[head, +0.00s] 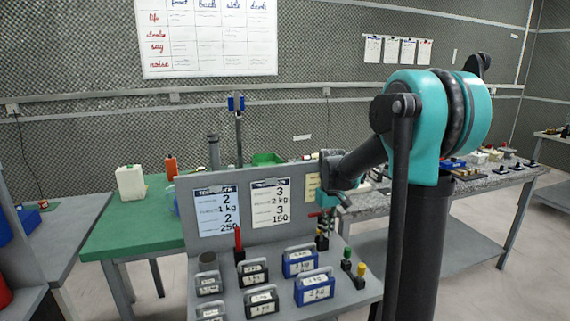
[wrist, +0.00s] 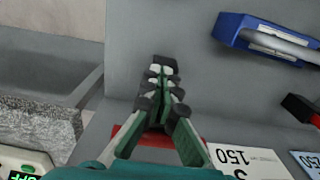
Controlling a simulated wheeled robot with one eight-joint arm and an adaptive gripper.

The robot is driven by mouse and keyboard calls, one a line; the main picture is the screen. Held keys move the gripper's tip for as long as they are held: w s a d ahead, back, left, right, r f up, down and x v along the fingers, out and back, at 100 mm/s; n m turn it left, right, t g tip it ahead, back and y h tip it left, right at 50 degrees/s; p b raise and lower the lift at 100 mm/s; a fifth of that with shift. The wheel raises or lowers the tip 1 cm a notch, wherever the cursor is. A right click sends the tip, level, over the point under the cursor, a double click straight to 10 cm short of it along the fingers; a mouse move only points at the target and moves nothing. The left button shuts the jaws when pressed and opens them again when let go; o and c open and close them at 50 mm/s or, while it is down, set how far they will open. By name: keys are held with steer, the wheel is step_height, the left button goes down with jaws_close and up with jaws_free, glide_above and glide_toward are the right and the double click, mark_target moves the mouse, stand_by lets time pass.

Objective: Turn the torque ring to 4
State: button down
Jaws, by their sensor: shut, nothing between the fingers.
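My gripper (wrist: 160,75) is shut and empty in the wrist view, its dark fingertips together over the grey bench surface (wrist: 190,40). In the head view my gripper (head: 322,238) is at the right end of the upright panel with the cards, partly hidden by my arm. A red part (wrist: 128,132) shows behind the fingers in the wrist view. I cannot make out the torque ring or its numbers in either view.
A blue weight (wrist: 262,38) lies right of my gripper; several weights (head: 316,288) stand on the grey bench. Printed cards (head: 270,203) hang on the panel. A device with a green display (wrist: 22,165) is at lower left. A green table (head: 140,225) stands behind.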

steer(key=shift+s+a, duration=0.15)
steer(key=shift+a, duration=0.55)
stand_by(1.0)
steer(key=shift+s, duration=0.1)
steer(key=shift+s, duration=0.3)
step_height(320, 180, up, 6)
stand_by(0.5)
